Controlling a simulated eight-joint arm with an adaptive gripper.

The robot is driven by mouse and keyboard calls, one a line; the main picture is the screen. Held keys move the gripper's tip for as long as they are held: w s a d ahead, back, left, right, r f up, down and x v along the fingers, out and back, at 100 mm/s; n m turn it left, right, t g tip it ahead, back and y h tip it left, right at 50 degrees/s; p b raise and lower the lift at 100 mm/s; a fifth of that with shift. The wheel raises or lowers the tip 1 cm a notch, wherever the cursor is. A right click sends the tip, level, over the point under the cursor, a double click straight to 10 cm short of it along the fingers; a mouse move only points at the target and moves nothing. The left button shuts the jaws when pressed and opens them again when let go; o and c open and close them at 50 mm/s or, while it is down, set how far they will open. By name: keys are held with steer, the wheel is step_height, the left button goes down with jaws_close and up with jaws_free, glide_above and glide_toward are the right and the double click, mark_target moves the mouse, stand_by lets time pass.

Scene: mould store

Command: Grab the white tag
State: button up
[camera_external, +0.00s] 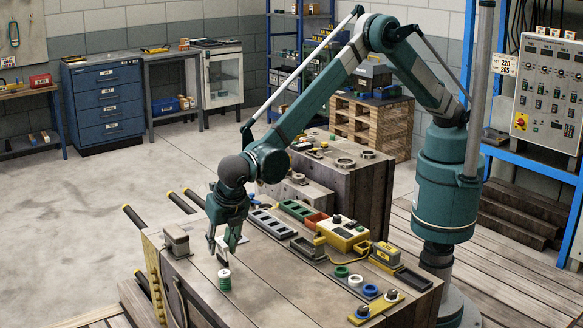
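My gripper (222,247) points down over the near left part of the wooden block top, with its two fingers apart. A small thing with a dark upper part and a white lower part (223,262) shows just below and between the fingertips; it may be the white tag, but it is too small to be sure. I see no clear contact between it and the fingers. A green and white ribbed cylinder (225,280) stands upright just below it in the picture, nearer the camera.
A grey metal block (177,241) sits left of my gripper. Bare wood (285,283) lies between. A white number plate (504,64) hangs on the blue frame.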

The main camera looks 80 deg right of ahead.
mark_target(221, 242)
jaws_close()
steer(key=shift+r, duration=0.1)
stand_by(0.3)
steer(key=shift+r+p, duration=0.8)
steer(key=shift+r, duration=4.15)
